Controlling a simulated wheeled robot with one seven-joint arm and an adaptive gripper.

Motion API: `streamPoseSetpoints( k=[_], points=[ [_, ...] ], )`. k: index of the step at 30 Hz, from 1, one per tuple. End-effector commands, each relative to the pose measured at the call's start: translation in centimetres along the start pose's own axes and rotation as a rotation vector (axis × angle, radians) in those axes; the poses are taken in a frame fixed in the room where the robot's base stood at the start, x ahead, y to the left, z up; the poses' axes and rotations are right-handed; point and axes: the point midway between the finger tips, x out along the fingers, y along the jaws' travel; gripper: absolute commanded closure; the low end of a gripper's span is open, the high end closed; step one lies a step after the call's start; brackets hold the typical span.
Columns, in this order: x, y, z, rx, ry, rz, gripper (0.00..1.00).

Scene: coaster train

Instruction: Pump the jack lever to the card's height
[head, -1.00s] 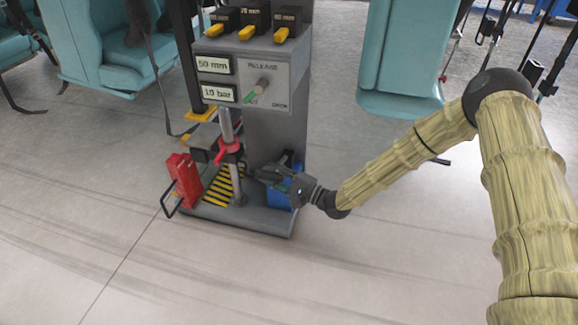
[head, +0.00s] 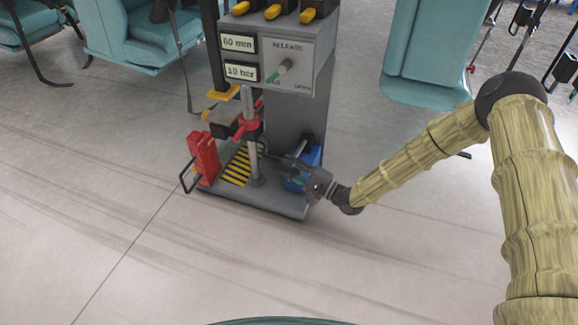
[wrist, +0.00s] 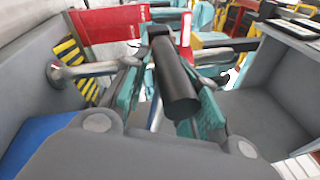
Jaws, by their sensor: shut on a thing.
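My gripper (head: 308,180) is low at the right side of the grey jack stand (head: 285,120). In the wrist view its teal-padded fingers (wrist: 165,100) are shut around a black cylindrical handle, the jack lever (wrist: 175,80). In the head view the lever is mostly hidden by the gripper. The upper readout (head: 238,43) on the stand reads 60 mm and the lower readout (head: 241,72) reads 10 bar. A release knob (head: 280,70) with a green tip sits beside them. I cannot make out a separate card for certain.
A metal post (head: 248,105) carries a red collar (head: 248,128). A red block (head: 205,157) stands at the base's left, beside yellow-black stripes (head: 237,168). A blue part (head: 302,176) is behind my gripper. The floor in front is clear.

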Motion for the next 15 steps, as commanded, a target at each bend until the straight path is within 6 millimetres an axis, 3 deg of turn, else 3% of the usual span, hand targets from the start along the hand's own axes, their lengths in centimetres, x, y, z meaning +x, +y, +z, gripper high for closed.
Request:
streamPoseSetpoints(
  k=[1,4,15],
  points=[
    [-0.05,0.09,-0.11,0.003,0.003,0.001,0.67],
    [-0.04,0.07,-0.10,0.002,0.002,0.000,0.52],
    [-0.31,0.01,-0.08,0.001,0.002,0.000,0.52]
  ],
)
